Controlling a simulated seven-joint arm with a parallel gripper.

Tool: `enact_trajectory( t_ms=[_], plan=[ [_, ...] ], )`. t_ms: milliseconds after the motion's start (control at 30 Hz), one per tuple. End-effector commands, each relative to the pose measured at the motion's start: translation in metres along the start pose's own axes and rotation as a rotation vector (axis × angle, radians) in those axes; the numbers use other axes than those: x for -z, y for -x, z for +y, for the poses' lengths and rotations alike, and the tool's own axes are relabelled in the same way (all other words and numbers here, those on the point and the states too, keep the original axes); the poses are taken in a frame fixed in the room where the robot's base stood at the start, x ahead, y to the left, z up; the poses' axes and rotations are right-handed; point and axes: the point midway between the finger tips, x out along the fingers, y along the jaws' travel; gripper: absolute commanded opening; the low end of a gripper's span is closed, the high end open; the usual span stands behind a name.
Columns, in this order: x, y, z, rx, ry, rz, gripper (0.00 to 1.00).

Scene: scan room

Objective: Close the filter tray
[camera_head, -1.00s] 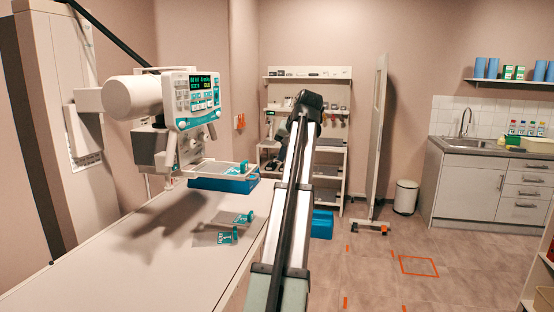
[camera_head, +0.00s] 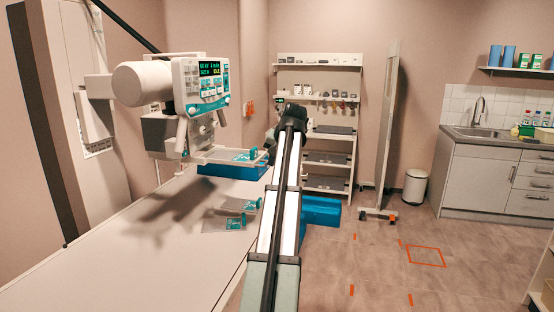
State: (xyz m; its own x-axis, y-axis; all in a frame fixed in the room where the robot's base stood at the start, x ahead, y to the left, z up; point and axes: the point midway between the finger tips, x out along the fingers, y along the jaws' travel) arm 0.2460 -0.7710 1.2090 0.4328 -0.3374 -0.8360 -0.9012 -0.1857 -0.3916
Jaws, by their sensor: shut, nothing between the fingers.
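The filter tray (camera_head: 211,158) is a pale, shallow frame that sticks out to the right below the X-ray head (camera_head: 203,88), above the table. A clear plate with a teal tab (camera_head: 246,155) lies in it. A blue part (camera_head: 232,171) shows directly under its right half; I cannot tell whether they are joined. My arm rises from the bottom centre and its bend stands just right of the tray's outer end. Dark parts show between the bend and that end. My gripper is hidden behind the arm, so I cannot tell whether it touches the tray.
A blue box (camera_head: 321,210) stands on the floor right of my arm. Shelves (camera_head: 325,160) and a tall panel (camera_head: 389,130) stand behind.

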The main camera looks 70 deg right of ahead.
Motion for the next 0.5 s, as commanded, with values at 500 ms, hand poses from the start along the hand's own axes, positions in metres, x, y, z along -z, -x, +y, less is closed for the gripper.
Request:
enact_trajectory(
  t_ms=[500],
  plan=[
    [0.001,-0.006,-0.013,0.001,0.002,-0.001,0.00]
  ],
)
